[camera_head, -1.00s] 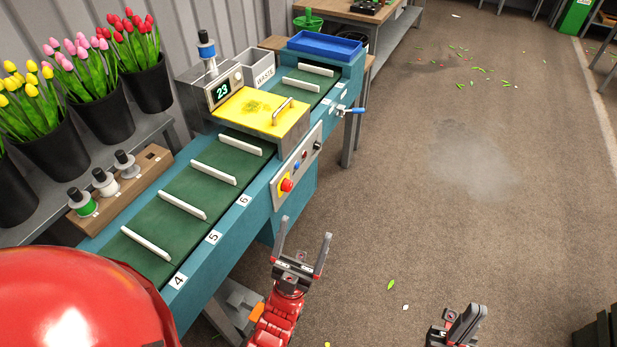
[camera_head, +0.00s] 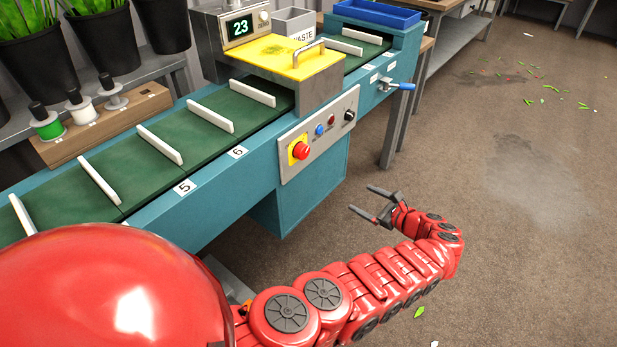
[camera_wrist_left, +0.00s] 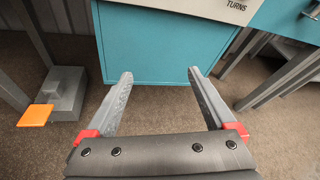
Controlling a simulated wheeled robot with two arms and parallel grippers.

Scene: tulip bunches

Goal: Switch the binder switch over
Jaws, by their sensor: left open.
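The control panel (camera_head: 318,137) is on the front of the teal binder machine (camera_head: 225,195). It carries a red mushroom button (camera_head: 301,151) on a yellow plate, a blue button (camera_head: 319,130), a small red button or lamp (camera_head: 331,119) and a black knob (camera_head: 349,116). Their labels are too small to read, so I cannot tell which is the binder switch. My left gripper (camera_head: 360,199) is open and empty, in front of and below the panel, apart from the machine. In the left wrist view, its fingers (camera_wrist_left: 160,73) point at the machine's teal lower box (camera_wrist_left: 165,40). My right gripper is out of view.
A blue-handled lever (camera_head: 400,86) sticks out from the machine's far end. A yellow cover (camera_head: 285,55) with a handle spans the green belt (camera_head: 200,140). A grey table leg (camera_head: 394,137) stands behind my left gripper.

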